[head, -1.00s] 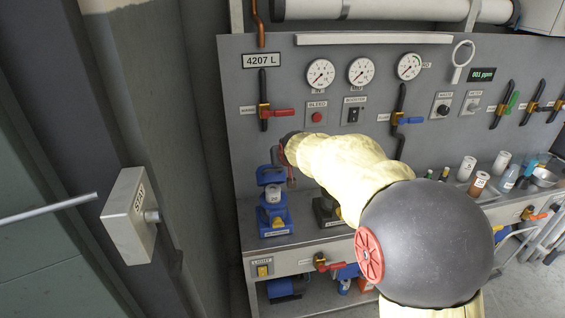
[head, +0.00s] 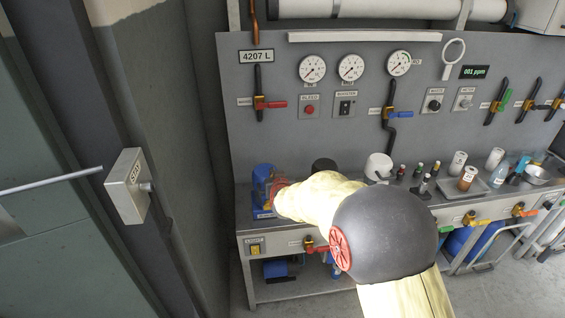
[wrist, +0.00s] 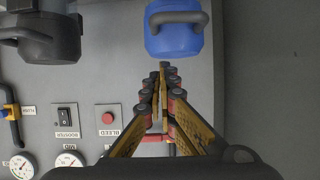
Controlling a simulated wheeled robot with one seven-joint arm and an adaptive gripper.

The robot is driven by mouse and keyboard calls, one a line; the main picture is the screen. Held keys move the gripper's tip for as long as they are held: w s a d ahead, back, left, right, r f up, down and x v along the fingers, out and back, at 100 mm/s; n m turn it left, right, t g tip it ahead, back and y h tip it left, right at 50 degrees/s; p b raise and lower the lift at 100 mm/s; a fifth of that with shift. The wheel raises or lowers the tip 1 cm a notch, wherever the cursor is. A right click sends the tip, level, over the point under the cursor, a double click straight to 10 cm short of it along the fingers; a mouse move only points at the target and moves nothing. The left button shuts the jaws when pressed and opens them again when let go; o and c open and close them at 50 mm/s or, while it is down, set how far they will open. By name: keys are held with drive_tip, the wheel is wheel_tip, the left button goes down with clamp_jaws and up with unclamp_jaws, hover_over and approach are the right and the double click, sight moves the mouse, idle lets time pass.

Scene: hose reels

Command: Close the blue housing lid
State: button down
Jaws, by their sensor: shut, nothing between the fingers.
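The blue housing (head: 262,176) stands at the left end of the bench in the head view, partly hidden behind my arm. In the wrist view its blue lid (wrist: 174,42) with a grey handle is at the top, just beyond my fingertips. My gripper (wrist: 164,72) is shut and empty, its fingers pointing at the lid's near edge. I cannot tell whether the fingertips touch the lid, or how far the lid stands open. In the head view my gripper is mostly hidden by my arm beside the housing.
A dark housing (wrist: 45,32) with a handle stands beside the blue one. The panel behind carries gauges (head: 351,67), a red bleed button (head: 309,109) and valve handles (head: 272,104). Bottles and a tray (head: 455,194) stand farther right on the bench.

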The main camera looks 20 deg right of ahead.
wheel_tip(320, 180, down, 7)
drive_tip(key=s+a+b, duration=0.1)
drive_tip(key=s+b, duration=0.1)
drive_tip(key=b, duration=0.1)
drive_tip(key=shift+s+r, duration=0.2)
drive_tip(key=shift+s, duration=0.2)
drive_tip(key=shift+a+f+b, duration=0.1)
drive_tip(key=shift+f+b, duration=0.05)
drive_tip(key=shift+b, duration=0.2)
